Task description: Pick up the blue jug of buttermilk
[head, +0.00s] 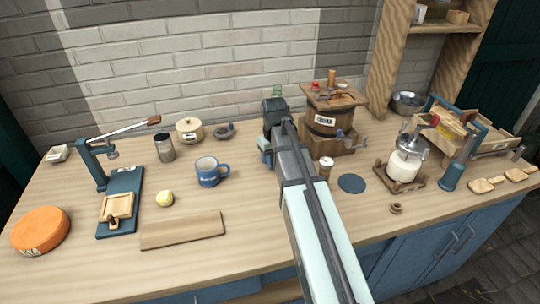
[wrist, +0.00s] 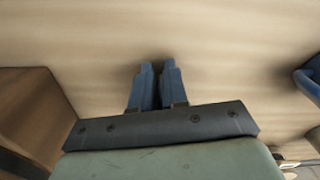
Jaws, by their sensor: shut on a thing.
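A blue jug-like mug (head: 208,173) with pale lettering stands upright on the wooden worktop, left of my arm in the head view. Its handle points right. Its edge also shows at the right border of the wrist view (wrist: 310,82), apart from the fingers. My gripper (head: 265,152) is low near the churn, to the right of the mug. In the wrist view the two blue fingertips (wrist: 157,68) are close together over bare wood. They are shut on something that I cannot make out. My arm hides part of the worktop.
A wooden churn (head: 325,122) stands close right of my gripper, with a green bottle (head: 277,92) behind. A milk jar (head: 405,165) stands further right. A yellow ball (head: 165,198), wooden board (head: 182,230) and blue press (head: 121,195) lie left.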

